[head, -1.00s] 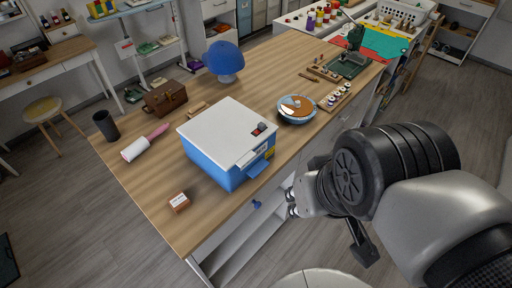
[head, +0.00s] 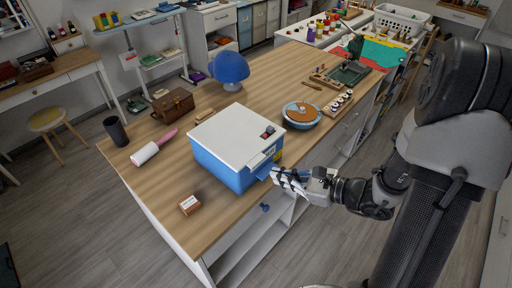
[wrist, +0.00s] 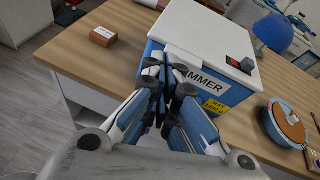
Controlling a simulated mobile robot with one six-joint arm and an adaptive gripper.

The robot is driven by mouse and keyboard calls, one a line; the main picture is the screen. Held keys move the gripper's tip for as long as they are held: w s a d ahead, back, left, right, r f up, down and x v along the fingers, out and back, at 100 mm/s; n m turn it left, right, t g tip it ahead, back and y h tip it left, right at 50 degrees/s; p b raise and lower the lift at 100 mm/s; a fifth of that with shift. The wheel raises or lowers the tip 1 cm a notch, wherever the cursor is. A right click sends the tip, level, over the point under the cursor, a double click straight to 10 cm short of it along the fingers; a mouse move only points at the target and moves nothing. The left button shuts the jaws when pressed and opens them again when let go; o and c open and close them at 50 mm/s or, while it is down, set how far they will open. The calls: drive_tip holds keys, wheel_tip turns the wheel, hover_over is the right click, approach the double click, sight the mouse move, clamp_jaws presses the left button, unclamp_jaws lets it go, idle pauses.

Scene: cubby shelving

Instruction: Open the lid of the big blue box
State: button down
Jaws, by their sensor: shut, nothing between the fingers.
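The big blue box (head: 222,167) stands on the wooden counter with its white lid (head: 235,129) down. A red and black switch sits on the lid's front right corner. In the wrist view the fingertips (wrist: 170,85) are in front of the box's labelled front (wrist: 205,83), below the lid's edge (wrist: 190,58). The fingers hide part of the label and the tab; I cannot tell whether they touch.
A small brown box (head: 189,204) lies near the counter's front edge. A blue round dish (head: 301,115) stands right of the box, a blue dome (head: 229,67) behind it. A lint roller (head: 153,147) and brown case (head: 173,104) lie to the left.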

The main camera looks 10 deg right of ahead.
drive_tip(key=d+f+m+t+h, duration=0.1)
drive_tip(key=d+f+m+t, duration=0.1)
drive_tip(key=d+f+m, duration=0.1)
drive_tip(key=d+b+x, duration=0.1)
drive_tip(key=b+x, duration=0.1)
drive_tip(key=x, duration=0.8)
drive_tip(key=shift+w+f+h, duration=0.3)
drive_tip(key=shift+w+f, duration=0.1)
drive_tip(key=shift+f, duration=0.05)
drive_tip(key=shift+a+r, duration=0.1)
